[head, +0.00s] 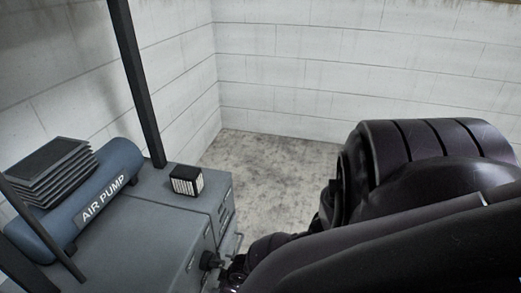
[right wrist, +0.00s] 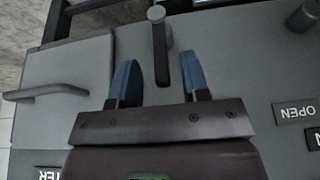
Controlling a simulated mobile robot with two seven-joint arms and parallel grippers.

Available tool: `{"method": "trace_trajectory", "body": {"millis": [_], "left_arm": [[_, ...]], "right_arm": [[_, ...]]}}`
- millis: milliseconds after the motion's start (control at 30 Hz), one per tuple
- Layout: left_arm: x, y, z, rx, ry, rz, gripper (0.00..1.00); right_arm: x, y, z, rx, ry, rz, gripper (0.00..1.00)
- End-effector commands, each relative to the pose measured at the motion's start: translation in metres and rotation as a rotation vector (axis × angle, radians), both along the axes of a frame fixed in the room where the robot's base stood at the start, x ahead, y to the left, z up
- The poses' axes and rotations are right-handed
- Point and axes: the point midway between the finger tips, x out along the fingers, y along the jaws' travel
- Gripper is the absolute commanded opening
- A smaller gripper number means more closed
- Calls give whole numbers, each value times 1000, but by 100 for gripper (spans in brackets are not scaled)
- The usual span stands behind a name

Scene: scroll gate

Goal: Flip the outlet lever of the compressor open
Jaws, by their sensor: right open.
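The compressor's blue tank (head: 95,195), lettered AIR PUMP, sits on a grey cabinet (head: 140,235) at the lower left of the head view. In the right wrist view, a dark lever (right wrist: 161,55) with a round grey pivot (right wrist: 156,14) stands out from the grey panel (right wrist: 230,70). My right gripper (right wrist: 159,75) is open, its blue fingertips on either side of the lever's free end, with gaps visible on both sides. Whether this is the outlet lever cannot be told from its label. My left gripper is out of view.
An upside-down OPEN label (right wrist: 297,111) and another dark handle (right wrist: 305,14) are at the right of the wrist view. A grey bar handle (right wrist: 45,91) is at the left. A dark post (head: 137,80) rises from the cabinet. Bare floor (head: 270,165) lies beyond.

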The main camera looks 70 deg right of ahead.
Motion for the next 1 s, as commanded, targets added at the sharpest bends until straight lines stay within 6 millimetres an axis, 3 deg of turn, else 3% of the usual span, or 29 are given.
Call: {"method": "trace_trajectory", "body": {"millis": [33,100,400,600,800,1000], "left_arm": [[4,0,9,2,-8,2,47],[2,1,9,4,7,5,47],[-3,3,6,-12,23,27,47],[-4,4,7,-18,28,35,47],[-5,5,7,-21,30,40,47],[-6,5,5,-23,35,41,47]], "right_arm": [[5,-1,20,0,-17,-1,43],[-4,-2,27,-1,-13,-1,43],[-70,-7,19,1,-4,-1,43],[-104,-11,18,1,-3,-1,43],[-121,-12,17,1,-2,-1,43],[-125,-13,16,0,-2,0,43]]}}
